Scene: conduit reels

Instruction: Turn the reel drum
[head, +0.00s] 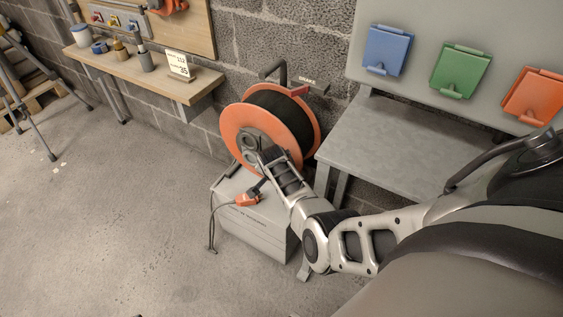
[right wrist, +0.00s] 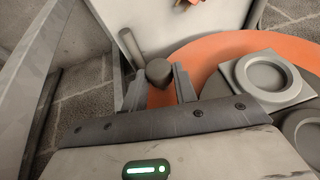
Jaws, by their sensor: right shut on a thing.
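The reel drum (head: 231,124) has orange flanges and a dark winding. It stands against the block wall, above a grey box, in the head view. A grey hub (head: 248,142) sits on its face. In the right wrist view the orange flange (right wrist: 218,50) fills the upper right, with a square grey hub plate (right wrist: 268,78) on it. My right gripper (right wrist: 159,86) is at the drum's face, its fingers closed around a round grey handle knob (right wrist: 158,71). In the head view my wrist hides the grip. My left gripper is out of view.
The grey box (head: 250,225) below carries an orange plug (head: 247,200) on a cable. A brake lever with a red part (head: 299,91) is above the drum. A grey bench (head: 390,135) stands right, a wooden shelf (head: 150,72) left. The floor at left is open.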

